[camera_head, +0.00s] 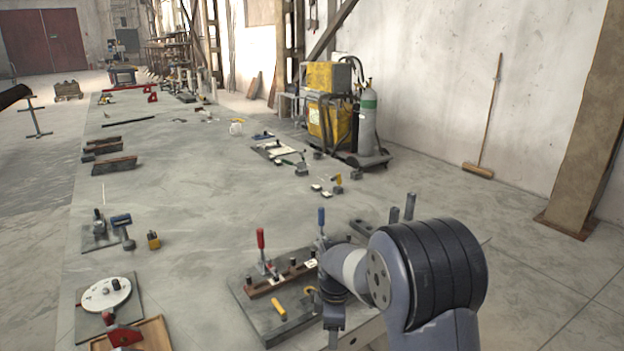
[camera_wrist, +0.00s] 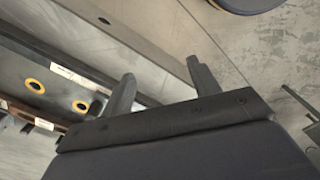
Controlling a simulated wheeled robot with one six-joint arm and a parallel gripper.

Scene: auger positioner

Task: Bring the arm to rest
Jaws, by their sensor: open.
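My arm reaches in from the lower right in the head view, bent at a large dark joint. My gripper (camera_head: 334,335) hangs low beside the right part of a dark fixture plate (camera_head: 258,318), partly cut off by the frame's lower edge. In the wrist view my gripper (camera_wrist: 162,86) has its two fingers well apart, open, with nothing between them. Beyond the fingers lie a grey surface edge and a dark part with yellow-ringed holes (camera_wrist: 36,86).
The fixture carries a red-handled clamp (camera_head: 261,247), a blue-handled clamp (camera_head: 321,218) and a yellow-handled tool (camera_head: 279,309). A round white dial (camera_head: 106,294) stands at the lower left. A welding cart (camera_head: 330,110) stands behind.

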